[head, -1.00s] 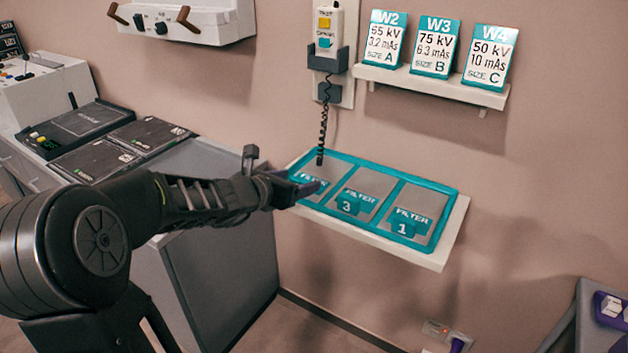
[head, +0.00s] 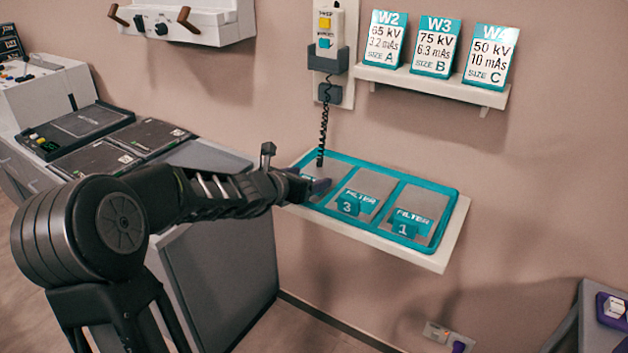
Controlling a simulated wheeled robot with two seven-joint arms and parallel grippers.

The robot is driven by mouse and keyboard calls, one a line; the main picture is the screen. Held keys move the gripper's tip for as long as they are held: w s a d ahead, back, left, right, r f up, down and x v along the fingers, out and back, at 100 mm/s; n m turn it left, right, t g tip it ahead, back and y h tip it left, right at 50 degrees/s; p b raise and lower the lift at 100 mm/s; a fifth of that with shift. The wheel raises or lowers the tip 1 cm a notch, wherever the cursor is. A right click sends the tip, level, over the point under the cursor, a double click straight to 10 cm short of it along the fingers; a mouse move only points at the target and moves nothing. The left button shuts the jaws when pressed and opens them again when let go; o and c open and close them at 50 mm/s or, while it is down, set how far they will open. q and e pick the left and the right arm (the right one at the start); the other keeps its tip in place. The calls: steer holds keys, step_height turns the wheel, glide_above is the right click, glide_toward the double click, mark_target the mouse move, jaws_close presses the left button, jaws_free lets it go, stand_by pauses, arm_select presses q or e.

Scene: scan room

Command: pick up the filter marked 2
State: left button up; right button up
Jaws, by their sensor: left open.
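My left gripper (head: 318,187) is at the left compartment of a teal-rimmed tray (head: 425,183) on a wall shelf. Its fingers are open, over the filter in that compartment. Only a sliver of that left filter (head: 307,175) shows; its number is hidden behind my gripper. I cannot tell whether the fingers touch it. The filter marked 3 (head: 370,188) lies in the middle compartment, and the filter marked 1 (head: 424,205) lies in the right one. Both have raised teal tabs. My right gripper is not in view.
A coiled cord (head: 322,130) hangs from a wall hand control (head: 325,35) to the tray's back left edge. A shelf (head: 430,85) with cards W2, W3 and W4 is above. A grey cabinet (head: 225,265) stands left, under my arm. Floor space is free below the tray.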

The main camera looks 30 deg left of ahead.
arm_select(q)
steer(key=shift+c, duration=0.3)
steer(key=c, duration=1.5)
